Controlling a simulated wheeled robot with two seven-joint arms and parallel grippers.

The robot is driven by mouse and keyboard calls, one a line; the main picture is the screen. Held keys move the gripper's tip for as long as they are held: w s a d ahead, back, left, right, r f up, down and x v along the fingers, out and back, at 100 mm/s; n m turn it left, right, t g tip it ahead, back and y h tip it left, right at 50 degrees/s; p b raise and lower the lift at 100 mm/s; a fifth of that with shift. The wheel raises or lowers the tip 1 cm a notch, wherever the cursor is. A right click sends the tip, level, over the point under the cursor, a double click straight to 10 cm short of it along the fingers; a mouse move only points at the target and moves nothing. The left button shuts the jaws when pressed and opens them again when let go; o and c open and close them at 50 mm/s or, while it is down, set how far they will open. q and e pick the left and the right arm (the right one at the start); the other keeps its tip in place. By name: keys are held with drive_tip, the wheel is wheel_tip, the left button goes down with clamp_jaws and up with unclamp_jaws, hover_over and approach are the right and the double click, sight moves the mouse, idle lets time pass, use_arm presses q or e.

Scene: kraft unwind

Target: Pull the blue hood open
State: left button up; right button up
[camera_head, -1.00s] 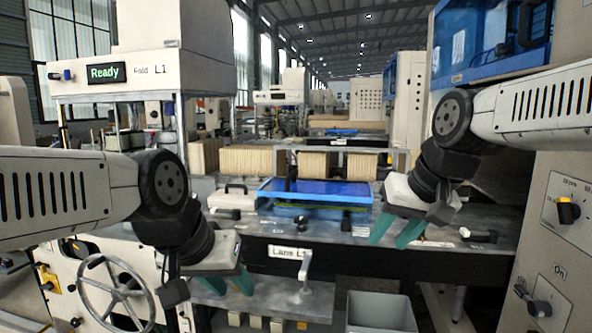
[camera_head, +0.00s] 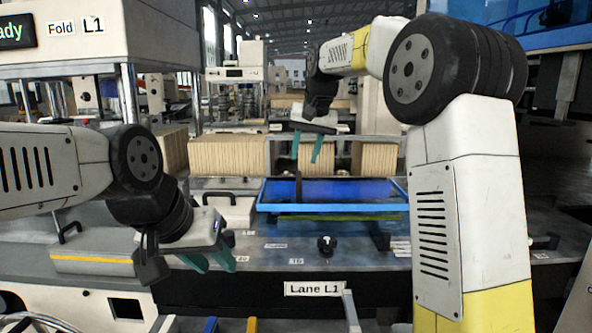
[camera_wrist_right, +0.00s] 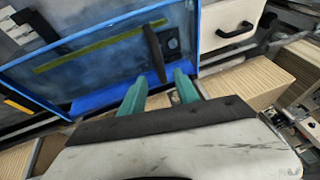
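The blue hood (camera_head: 385,207) is a blue-framed, see-through panel lying low over the grey machine bed. It also shows in the right wrist view (camera_wrist_right: 110,97). A dark upright handle bar (camera_head: 298,187) stands at its far side; in the right wrist view the bar (camera_wrist_right: 154,52) lies just beyond the fingertips. My right gripper (camera_head: 307,155) is above and behind the hood, fingers pointing down. Its green fingers (camera_wrist_right: 160,87) are apart with nothing gripped; contact with the bar cannot be told. My left gripper (camera_head: 209,264) is open and empty over the front left of the bed.
A white box with a black handle (camera_head: 229,210) is left of the hood. Stacks of brown kraft sheets (camera_head: 229,157) stand behind it. My right arm covers the right side.

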sight(299, 176)
drive_tip(key=x, duration=0.7)
drive_tip(key=shift+s, duration=0.1)
drive_tip(key=shift+d, duration=0.1)
clamp_jaws()
idle(1.1)
